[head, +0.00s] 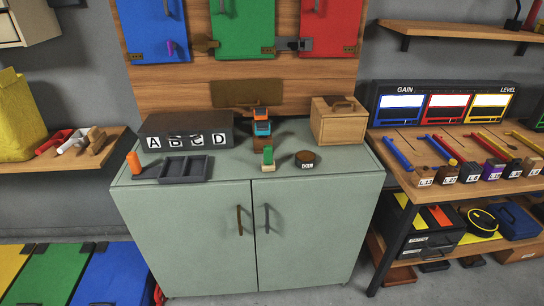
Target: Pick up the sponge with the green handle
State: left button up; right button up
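A small block with an upright green part (268,155) and a paler base stands on the top of the light green cabinet (350,177). It looks like the sponge with the green handle, but it is too small to be sure. It stands near the front edge, left of a small round brown container (305,159). Behind it is an orange and blue item (262,128). Neither of my grippers shows in the head view, and nothing is seen holding the green item.
A dark box lettered ABCD (185,130), a dark divided tray (183,170), an orange cylinder (134,163) and a wooden box (338,121) also stand on the cabinet. A workbench (400,172) is at right, a shelf (85,160) at left. Bare cabinet top lies at front right.

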aim_at(267, 165)
jog(key=z, duration=0.25)
jog(key=i, duration=1.45)
jog(key=u, duration=0.25)
